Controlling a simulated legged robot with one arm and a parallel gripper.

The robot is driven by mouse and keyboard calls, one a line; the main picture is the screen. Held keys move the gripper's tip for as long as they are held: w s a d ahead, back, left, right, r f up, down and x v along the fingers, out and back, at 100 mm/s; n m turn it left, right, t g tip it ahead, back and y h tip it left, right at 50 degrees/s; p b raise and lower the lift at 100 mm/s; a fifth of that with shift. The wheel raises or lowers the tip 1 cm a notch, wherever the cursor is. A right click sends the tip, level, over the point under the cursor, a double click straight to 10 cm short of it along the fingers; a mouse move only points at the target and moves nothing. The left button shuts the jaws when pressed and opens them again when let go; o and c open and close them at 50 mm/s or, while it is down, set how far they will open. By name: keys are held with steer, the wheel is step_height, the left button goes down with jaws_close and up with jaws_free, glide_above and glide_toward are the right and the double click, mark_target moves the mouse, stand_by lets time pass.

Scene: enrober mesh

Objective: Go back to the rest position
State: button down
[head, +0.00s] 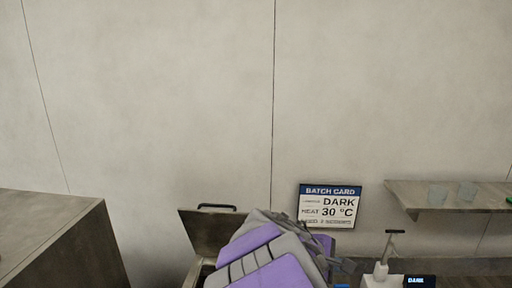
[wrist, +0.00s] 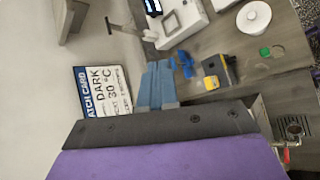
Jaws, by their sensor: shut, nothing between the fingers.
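My gripper (wrist: 157,82) shows in the wrist view as two blue-grey fingers side by side, shut with nothing between them. In the head view my folded purple and grey arm fills the bottom middle, and my gripper (head: 343,266) lies at its right end, small and partly cut off. It is in the air, with the batch card (head: 330,206) on the wall behind it. The card reads "DARK" and "30 °C" and also shows in the wrist view (wrist: 97,90), left of the fingers.
An open-lidded metal container (head: 209,232) stands left of my arm. A shelf (head: 440,208) with two clear cups is at right. In the wrist view, the counter (wrist: 287,58) holds a white machine (wrist: 185,20), blue pieces (wrist: 183,64), a yellow item (wrist: 211,83) and a white round lid (wrist: 254,17).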

steer(key=s+d+f+m+g+y+b, duration=0.25)
steer(key=s+f+m, duration=0.2)
steer(key=s, duration=0.45)
steer(key=s+d+f+m+g+y+b, duration=0.1)
steer(key=s+f+m+g+y+b, duration=0.15)
steer(key=s+f, duration=0.45)
steer(key=s+a+f+m+y+b, duration=0.2)
steer(key=s+a+f+b, duration=0.1)
steer(key=s, duration=0.4)
steer(key=s+a+f+m+y+b, duration=0.2)
steer(key=s+a+f+m+b, duration=0.1)
steer(key=s, duration=0.5)
steer(key=shift+s+a+f+g, duration=0.35)
steer(key=shift+a+f, duration=0.4)
steer(key=shift+a, duration=0.5)
